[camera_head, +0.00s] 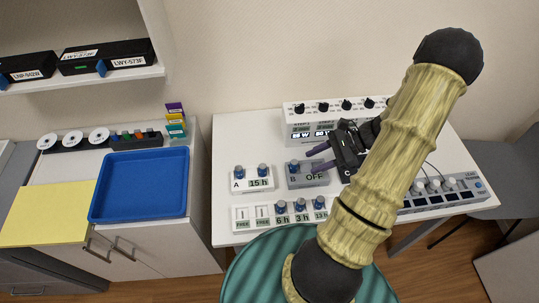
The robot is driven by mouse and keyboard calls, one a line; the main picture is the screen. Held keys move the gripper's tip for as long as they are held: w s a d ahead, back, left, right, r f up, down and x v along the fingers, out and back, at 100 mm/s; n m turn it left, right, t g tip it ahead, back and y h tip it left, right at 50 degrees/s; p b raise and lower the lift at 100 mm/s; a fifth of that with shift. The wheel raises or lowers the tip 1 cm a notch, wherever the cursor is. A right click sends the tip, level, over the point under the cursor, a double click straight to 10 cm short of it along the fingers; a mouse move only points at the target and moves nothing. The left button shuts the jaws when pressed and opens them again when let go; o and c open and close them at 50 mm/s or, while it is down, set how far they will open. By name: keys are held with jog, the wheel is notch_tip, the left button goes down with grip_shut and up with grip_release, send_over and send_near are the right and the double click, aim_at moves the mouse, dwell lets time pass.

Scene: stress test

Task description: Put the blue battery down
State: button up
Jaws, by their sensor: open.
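My gripper (312,162) is open, with its dark purple fingers pointing left over the grey box marked B and OFF (307,181). A blue-topped battery (294,167) stands upright at the back left of this box, just beyond the fingertips. I cannot tell whether the fingers touch it. Box A (252,184), showing 15 h, holds two blue-topped batteries (239,172). The front rack (250,225) has slots marked FREE at its left and several blue-topped batteries (281,206) to the right. My arm hides part of the table to the right of box B.
A white device with black knobs (300,122) stands behind box B. A grey tester panel (470,195) with several cylinders is at the right. An empty blue tray (145,180) lies on the left cabinet. Black boxes (105,57) sit on the shelf above.

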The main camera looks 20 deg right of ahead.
jog(key=a+r+n+h, duration=0.5)
jog(key=a+n, duration=0.3)
jog(key=n, duration=0.2)
jog(key=s+a+r+n+h, duration=0.1)
jog(key=a+r+n+h, duration=0.5)
jog(key=a+n, duration=0.3)
jog(key=shift+a+r+n, duration=0.25)
jog(key=shift+r+n, duration=0.2)
jog(key=shift+n, duration=0.15)
